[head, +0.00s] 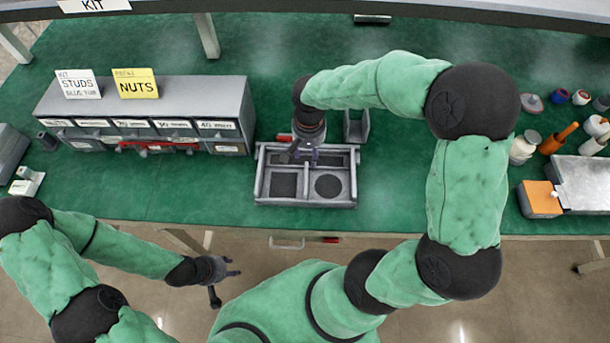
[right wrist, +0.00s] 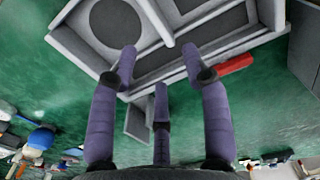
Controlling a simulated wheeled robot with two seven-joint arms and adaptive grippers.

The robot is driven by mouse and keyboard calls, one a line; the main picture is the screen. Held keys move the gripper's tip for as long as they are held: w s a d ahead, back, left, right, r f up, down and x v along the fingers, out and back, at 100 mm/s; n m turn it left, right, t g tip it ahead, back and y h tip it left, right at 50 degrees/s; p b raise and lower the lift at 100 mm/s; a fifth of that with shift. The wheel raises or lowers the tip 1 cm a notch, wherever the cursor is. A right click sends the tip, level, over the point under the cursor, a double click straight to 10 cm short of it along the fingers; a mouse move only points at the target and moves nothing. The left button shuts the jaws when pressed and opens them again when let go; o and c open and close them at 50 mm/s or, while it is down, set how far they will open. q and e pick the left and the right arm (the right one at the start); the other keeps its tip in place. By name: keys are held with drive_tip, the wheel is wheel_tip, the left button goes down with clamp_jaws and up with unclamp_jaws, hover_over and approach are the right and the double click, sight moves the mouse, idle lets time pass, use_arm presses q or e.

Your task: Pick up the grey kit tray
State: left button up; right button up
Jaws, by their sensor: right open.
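The grey kit tray (head: 305,204) lies flat on the green bench mat, with dark recesses in its compartments, one of them round. It also shows at the top of the right wrist view (right wrist: 152,22). My right gripper (head: 304,155) is over the tray's far side, its fingers pointing down. In the right wrist view its three purple fingers (right wrist: 160,75) are spread, with nothing held between them. The tips are close to the tray's long rim; contact cannot be told. My left gripper (head: 224,278) is open and empty, low in front of the bench.
A grey drawer cabinet (head: 243,103) with STUDS and NUTS signs stands left of the tray. A red piece (right wrist: 235,65) lies beside the tray. A small grey holder (head: 356,127) stands behind it. Bottles and an orange block (head: 540,198) are at the right. The mat right of the tray is clear.

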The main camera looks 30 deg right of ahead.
sight(306, 174)
wheel_tip(306, 174, down, 4)
drive_tip(key=shift+f+b, duration=0.1)
drive_tip(key=shift+b, duration=0.4)
drive_tip(key=shift+s+a+f+b, duration=0.1)
drive_tip(key=shift+f+b, duration=0.5)
drive_tip(key=shift+f, duration=0.7)
drive_tip(key=shift+s+a+f+b, duration=0.1)
drive_tip(key=shift+f+b, duration=0.45)
drive_tip(key=shift+f, duration=0.75)
drive_tip(key=shift+r, duration=0.1)
clamp_jaws()
